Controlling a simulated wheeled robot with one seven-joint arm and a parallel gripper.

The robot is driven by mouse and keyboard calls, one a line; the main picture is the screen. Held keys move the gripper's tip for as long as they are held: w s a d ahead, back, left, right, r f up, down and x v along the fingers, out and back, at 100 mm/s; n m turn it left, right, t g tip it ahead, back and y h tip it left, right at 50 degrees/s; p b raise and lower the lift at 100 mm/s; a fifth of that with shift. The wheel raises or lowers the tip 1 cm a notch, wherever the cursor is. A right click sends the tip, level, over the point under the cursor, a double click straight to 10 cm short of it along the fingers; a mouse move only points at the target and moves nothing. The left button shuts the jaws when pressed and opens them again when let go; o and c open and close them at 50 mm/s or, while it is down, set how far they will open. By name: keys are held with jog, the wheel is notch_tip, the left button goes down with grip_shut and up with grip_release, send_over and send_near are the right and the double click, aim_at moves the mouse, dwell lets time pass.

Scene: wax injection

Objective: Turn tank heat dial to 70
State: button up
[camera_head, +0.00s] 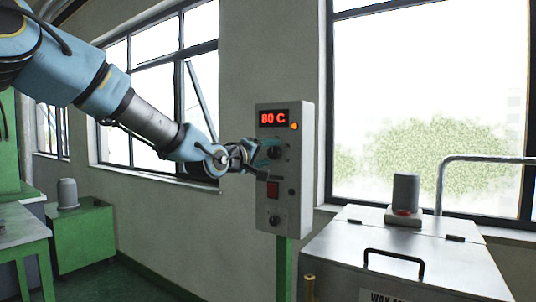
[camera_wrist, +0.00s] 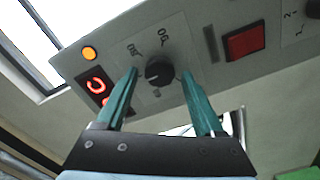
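My gripper (camera_head: 264,158) is at the dial, coming from the left. In the wrist view, the dial (camera_wrist: 159,73) lies between the two teal fingertips of my gripper (camera_wrist: 160,75). A gap shows on each side of the dial, so the fingers are open. Number marks are printed around the dial. I cannot tell how deep the tips reach over it.
A red switch (camera_head: 273,189) and a lower dial (camera_head: 274,221) sit below on the box. An orange lamp (camera_head: 295,126) is beside the display. A metal tank (camera_head: 400,250) with a handled lid stands right of the box. A green cabinet (camera_head: 85,240) is at left.

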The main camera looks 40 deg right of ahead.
jog(key=shift+o, duration=0.3)
jog(key=shift+a, duration=0.1)
jog(key=shift+a, duration=0.25)
jog(key=b+v, duration=0.1)
jog(key=v, duration=0.9)
jog(key=shift+f, duration=0.1)
